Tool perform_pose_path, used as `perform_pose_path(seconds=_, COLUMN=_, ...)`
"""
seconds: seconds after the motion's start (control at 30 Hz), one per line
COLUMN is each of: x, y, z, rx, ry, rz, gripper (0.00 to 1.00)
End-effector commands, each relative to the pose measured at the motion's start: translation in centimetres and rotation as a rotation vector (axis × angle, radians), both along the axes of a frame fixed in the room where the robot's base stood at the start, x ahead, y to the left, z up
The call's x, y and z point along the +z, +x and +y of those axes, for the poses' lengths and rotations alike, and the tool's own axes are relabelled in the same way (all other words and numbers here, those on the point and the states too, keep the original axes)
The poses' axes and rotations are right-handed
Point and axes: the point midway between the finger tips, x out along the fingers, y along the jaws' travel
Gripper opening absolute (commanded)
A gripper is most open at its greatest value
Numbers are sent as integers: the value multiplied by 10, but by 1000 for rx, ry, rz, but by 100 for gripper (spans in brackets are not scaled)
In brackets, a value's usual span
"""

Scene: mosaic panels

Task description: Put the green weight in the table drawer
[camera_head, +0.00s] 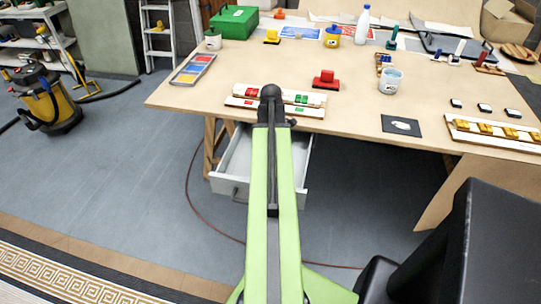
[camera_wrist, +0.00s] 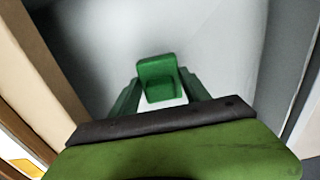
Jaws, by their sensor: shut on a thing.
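The table drawer (camera_head: 233,185) is pulled open under the front edge of the table (camera_head: 190,103). My arm crosses in front of it and hides its middle. In the wrist view my gripper (camera_wrist: 160,88) is shut on the green weight (camera_wrist: 157,70), a small green block between the two green fingers. The pale grey drawer interior (camera_wrist: 222,45) shows beyond and around the weight. I cannot tell whether the weight touches the drawer floor. In the head view the weight and fingertips are hidden behind my arm.
A rack (camera_head: 240,102) with red and green pieces lies on the table edge above the drawer. A red block (camera_head: 326,79) and a white cup (camera_head: 390,81) stand behind. A dark card (camera_head: 401,125) lies to the right. Open floor lies left of the drawer.

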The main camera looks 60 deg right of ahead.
Motion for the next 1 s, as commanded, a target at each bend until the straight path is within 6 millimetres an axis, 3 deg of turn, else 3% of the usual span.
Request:
perform_pose_path(seconds=0.33, x=-4, y=0, z=0, rx=-1, ry=0, rz=0, gripper=0)
perform_pose_path(seconds=0.37, x=-4, y=0, z=0, rx=-1, ry=0, rz=0, gripper=56)
perform_pose_path(seconds=0.5, x=-3, y=-1, z=0, rx=-1, ry=0, rz=0, gripper=74)
perform_pose_path(seconds=0.83, x=-2, y=-1, z=-1, rx=-1, ry=0, rz=0, gripper=76)
perform_pose_path(seconds=1.0, x=11, y=-1, z=-1, rx=-1, ry=0, rz=0, gripper=76)
